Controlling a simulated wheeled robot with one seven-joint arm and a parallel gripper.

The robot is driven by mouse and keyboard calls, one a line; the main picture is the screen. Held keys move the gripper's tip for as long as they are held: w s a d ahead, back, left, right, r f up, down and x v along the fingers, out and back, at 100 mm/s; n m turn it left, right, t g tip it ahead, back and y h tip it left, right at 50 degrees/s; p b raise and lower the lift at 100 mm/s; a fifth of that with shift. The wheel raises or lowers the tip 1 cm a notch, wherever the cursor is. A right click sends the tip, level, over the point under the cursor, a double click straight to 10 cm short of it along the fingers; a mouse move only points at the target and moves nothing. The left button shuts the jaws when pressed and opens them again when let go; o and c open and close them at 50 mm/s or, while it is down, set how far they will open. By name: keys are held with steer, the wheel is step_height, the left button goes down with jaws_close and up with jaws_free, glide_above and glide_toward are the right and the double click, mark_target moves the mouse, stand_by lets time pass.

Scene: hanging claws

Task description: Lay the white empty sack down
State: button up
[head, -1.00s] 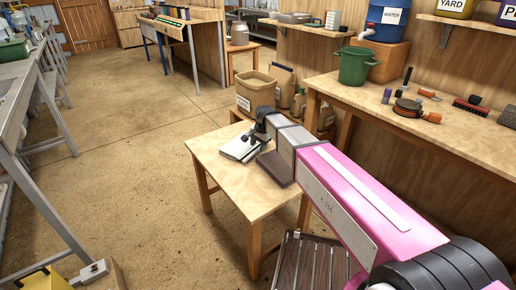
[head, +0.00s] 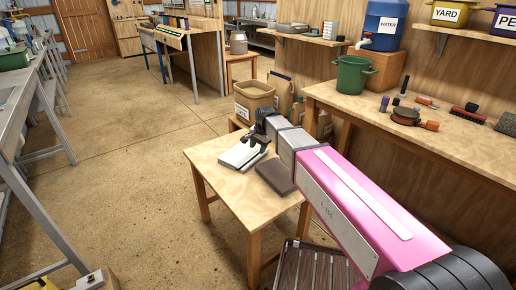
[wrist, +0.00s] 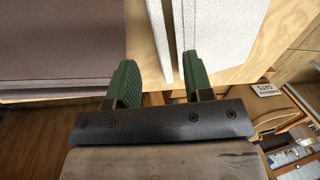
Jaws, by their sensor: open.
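The white sack (head: 239,155) lies flat on the small wooden table, near its back edge, in the head view. In the wrist view its white surface (wrist: 225,40) runs upward past my fingers, with a narrow white strip (wrist: 160,35) beside it, separated by a gap. My gripper (head: 256,143) is open just above the sack's right side. In the wrist view the green fingers of my gripper (wrist: 157,83) stand apart, with the narrow strip between them in the picture. I cannot tell whether they touch it.
A grey-brown slab (head: 275,175) lies right of the sack on the small table (head: 229,188). A labelled bin (head: 254,98) stands behind it. A workbench (head: 440,135) with a green pot (head: 353,75) and tools is at the right. Open floor lies left.

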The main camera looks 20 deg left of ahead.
steer(key=shift+r, duration=0.15)
steer(key=v, duration=0.3)
steer(key=shift+w+a+r, duration=0.1)
steer(key=shift+a+r, duration=0.2)
steer(key=shift+r, duration=0.1)
